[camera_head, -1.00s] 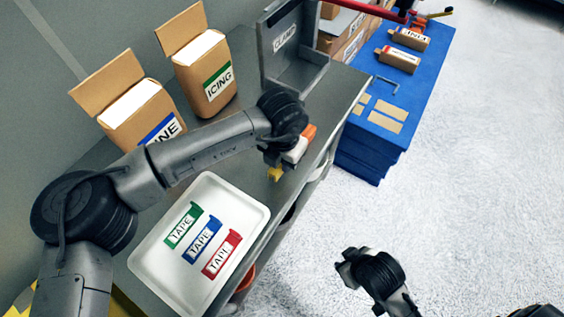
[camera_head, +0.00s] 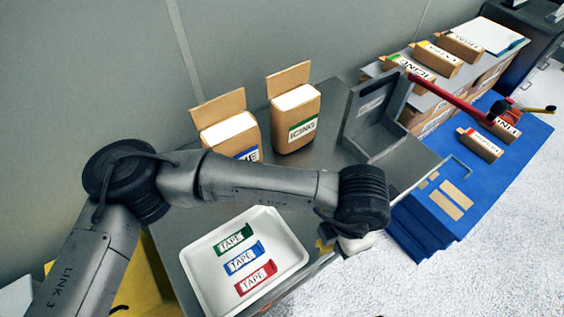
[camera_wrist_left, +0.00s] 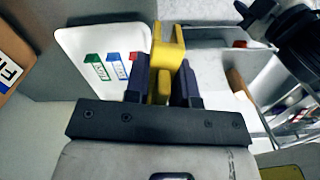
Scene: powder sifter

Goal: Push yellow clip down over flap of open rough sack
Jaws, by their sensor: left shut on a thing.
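My left gripper (camera_wrist_left: 163,85) is shut on the yellow clip (camera_wrist_left: 166,48), whose forked end points away from the fingers. In the head view the clip (camera_head: 325,246) shows as a small yellow piece near the tray's right edge, partly hidden by my left wrist. Two open paper sacks with raised flaps stand on the bench: one with a green ICING label (camera_head: 295,121) and one with a blue label (camera_head: 226,128), partly covered by my arm. I see no sack labelled rough. Part of my right gripper (camera_wrist_left: 256,16) shows in the wrist view; its jaws are unclear.
A white tray (camera_head: 196,264) holds green, blue and red TAPE pieces. A grey metal stand (camera_head: 381,133) is behind the wrist. A blue table (camera_head: 520,150) at the right bears boxes and cards. A red bar (camera_head: 440,88) reaches over it.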

